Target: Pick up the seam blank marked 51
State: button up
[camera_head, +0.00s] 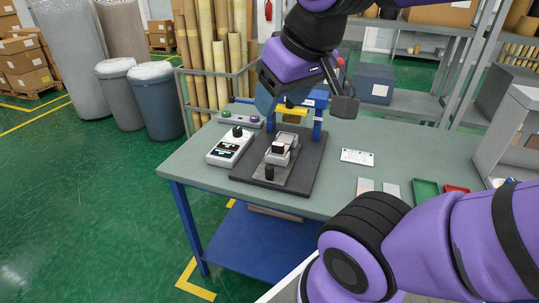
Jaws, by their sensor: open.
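My gripper (306,102) is open above the back of the bench, with its two dark jaws wide apart. Nothing shows held between them. It hangs over the back part of a dark fixture plate (310,170). A light metal clamp-like block (283,146) with dark knobs sits on that plate. Two small pale flat pieces, a left one (365,187) and a right one (391,190), lie on the bench to the right. They may be blanks, but I cannot read any 51 on them. My arm's purple links cover part of the bench front.
A white control box (230,146) stands left of the plate. A white label card (357,157) lies right of it. A green tray (425,192) and a red tray (456,190) are farther right, beside a grey cabinet (511,132). Blue posts (317,126) rise behind the plate.

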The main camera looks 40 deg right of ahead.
aim_at(280, 147)
jog(key=i+j+z, duration=0.15)
jog(key=z, duration=0.25)
jog(key=i+j+z, duration=0.2)
jog(key=z, duration=0.2)
jog(key=i+j+z, duration=0.15)
jog(key=j+z, duration=0.15)
jog(key=z, duration=0.15)
